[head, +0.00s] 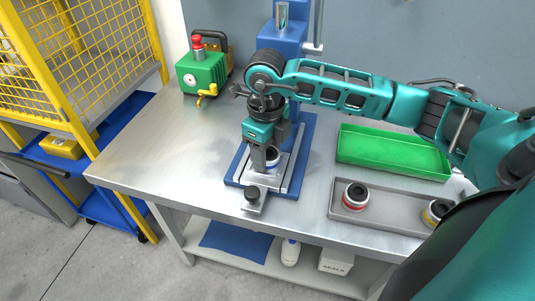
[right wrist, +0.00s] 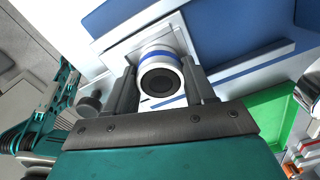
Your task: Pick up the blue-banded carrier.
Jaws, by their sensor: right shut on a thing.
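The blue-banded carrier (right wrist: 160,70) is a white cylinder with a blue band and a dark top opening. It stands on the light plate of the blue press fixture (head: 309,155). My right gripper (right wrist: 158,88) has one finger on each side of the carrier and is shut on it. In the head view the right gripper (head: 266,160) comes down from above and partly hides the carrier (head: 272,156). My left gripper is not in view.
A grey tray (head: 388,212) at the right holds a red-banded carrier (head: 355,196) and a yellow-banded carrier (head: 436,212). A green tray (head: 393,155) lies behind it. A green device (head: 203,73) stands at the back left. The table's left part is clear.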

